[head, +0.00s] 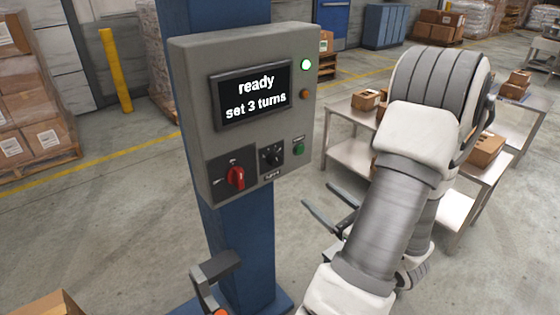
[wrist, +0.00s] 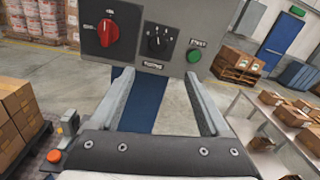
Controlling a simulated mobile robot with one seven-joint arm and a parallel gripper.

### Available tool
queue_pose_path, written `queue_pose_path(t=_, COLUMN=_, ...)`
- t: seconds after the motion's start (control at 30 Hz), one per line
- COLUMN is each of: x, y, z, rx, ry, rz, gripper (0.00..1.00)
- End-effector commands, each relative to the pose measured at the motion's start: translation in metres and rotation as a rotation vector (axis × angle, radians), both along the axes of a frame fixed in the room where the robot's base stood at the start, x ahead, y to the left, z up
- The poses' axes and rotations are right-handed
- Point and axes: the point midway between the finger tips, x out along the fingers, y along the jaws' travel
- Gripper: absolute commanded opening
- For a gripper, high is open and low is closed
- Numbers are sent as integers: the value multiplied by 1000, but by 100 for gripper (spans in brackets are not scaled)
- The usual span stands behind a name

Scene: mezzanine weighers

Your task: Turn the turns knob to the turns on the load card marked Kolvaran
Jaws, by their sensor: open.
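The grey control panel (head: 190,110) is mounted on a blue post. Its screen (head: 255,95) reads "ready" and "set 3 turns". The small black turns knob (head: 272,156) sits low on the panel between a red switch (head: 236,178) and a green button (head: 299,149). In the wrist view the turns knob (wrist: 157,42) has a pale pointer line, tilted near upright; its scale marks are too small to read. My gripper (head: 318,195) is open and empty, below and right of the panel. In the wrist view its fingers (wrist: 157,80) point towards the panel below the knob. No card marked Kolvaran is readable.
A green lamp (head: 306,65) glows on the panel above a dull orange one (head: 304,94). Metal tables (head: 348,156) with cartons stand at the right. Stacked boxes (head: 35,110) stand at the left. A grey bracket (head: 215,270) is low in front of the post.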

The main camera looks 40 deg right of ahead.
Motion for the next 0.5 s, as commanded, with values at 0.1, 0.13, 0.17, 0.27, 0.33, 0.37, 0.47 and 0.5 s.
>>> queue_pose_path(t=0.1, x=21, y=-1, z=1, rx=1, ry=-2, rz=8, gripper=80)
queue_pose_path(t=0.13, x=27, y=-2, z=1, rx=0, ry=-1, rz=8, gripper=80)
queue_pose_path(t=0.17, x=34, y=-3, z=1, rx=0, ry=0, rz=10, gripper=80)
queue_pose_path(t=0.27, x=56, y=-6, z=2, rx=1, ry=0, rz=11, gripper=80)
queue_pose_path(t=0.33, x=71, y=-9, z=2, rx=1, ry=-1, rz=11, gripper=80)
queue_pose_path(t=0.37, x=78, y=-10, z=2, rx=1, ry=0, rz=11, gripper=80)
queue_pose_path(t=0.47, x=100, y=-13, z=2, rx=-1, ry=0, rz=11, gripper=80)
queue_pose_path(t=0.5, x=108, y=-14, z=2, rx=0, ry=-1, rz=10, gripper=80)
